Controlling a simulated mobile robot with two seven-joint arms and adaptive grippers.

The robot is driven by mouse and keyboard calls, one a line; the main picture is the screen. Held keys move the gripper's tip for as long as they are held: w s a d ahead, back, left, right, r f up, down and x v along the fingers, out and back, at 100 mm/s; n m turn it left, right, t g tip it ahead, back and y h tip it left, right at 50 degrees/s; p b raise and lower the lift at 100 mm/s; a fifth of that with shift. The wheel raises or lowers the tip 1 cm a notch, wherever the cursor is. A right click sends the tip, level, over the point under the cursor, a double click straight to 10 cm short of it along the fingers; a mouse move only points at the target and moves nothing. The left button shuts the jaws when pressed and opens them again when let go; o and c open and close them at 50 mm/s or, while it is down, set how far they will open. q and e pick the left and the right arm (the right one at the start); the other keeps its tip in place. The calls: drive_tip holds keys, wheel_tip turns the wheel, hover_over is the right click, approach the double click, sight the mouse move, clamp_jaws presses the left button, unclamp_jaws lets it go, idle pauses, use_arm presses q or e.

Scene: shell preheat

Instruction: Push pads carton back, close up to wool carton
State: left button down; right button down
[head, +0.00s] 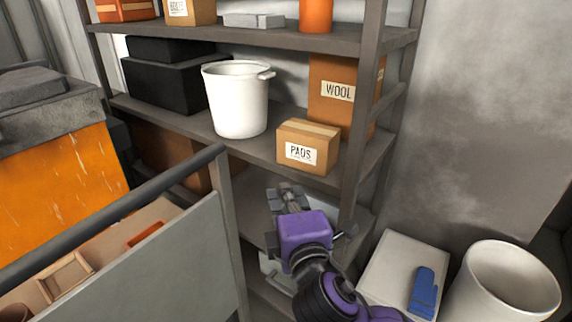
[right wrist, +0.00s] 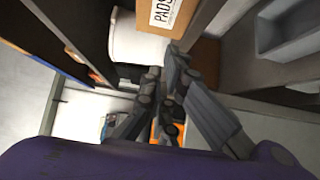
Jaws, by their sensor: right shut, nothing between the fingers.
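The pads carton (head: 307,147) is a small brown box with a white PADS label, at the front edge of the middle shelf. The wool carton (head: 332,92) is a taller brown box with a WOOL label, standing behind it against the right side of the shelf. My right gripper (head: 287,192) is shut and empty, below and in front of the pads carton, apart from it. In the right wrist view the closed fingers (right wrist: 172,85) show below the pads carton (right wrist: 170,16). My left gripper is not in view.
A white bucket (head: 238,100) stands left of the pads carton on the same shelf (head: 190,122). Black boxes (head: 165,80) stand further left. A shelf post (head: 362,120) rises right of the cartons. A grey panel with a rail (head: 185,250) stands at front left.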

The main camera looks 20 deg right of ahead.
approach(293, 154)
drive_tip(key=w+a, duration=0.3)
drive_tip(key=a, duration=0.2)
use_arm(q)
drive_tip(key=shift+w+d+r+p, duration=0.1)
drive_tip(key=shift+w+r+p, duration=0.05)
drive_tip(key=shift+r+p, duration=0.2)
use_arm(e)
drive_tip(key=w+d, duration=0.2)
drive_tip(key=d, duration=0.1)
drive_tip(key=shift+w+d, duration=0.2)
drive_tip(key=shift+w, duration=0.1)
drive_tip(key=shift+w+d+r+p, duration=0.2)
drive_tip(key=shift+w+d+p, duration=0.25)
drive_tip(key=shift+w+d, duration=0.6)
drive_tip(key=shift+d+f, duration=0.1)
drive_tip(key=shift+d, duration=0.05)
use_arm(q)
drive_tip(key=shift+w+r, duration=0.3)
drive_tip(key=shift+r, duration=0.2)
use_arm(e)
drive_tip(key=shift+s+f, duration=0.1)
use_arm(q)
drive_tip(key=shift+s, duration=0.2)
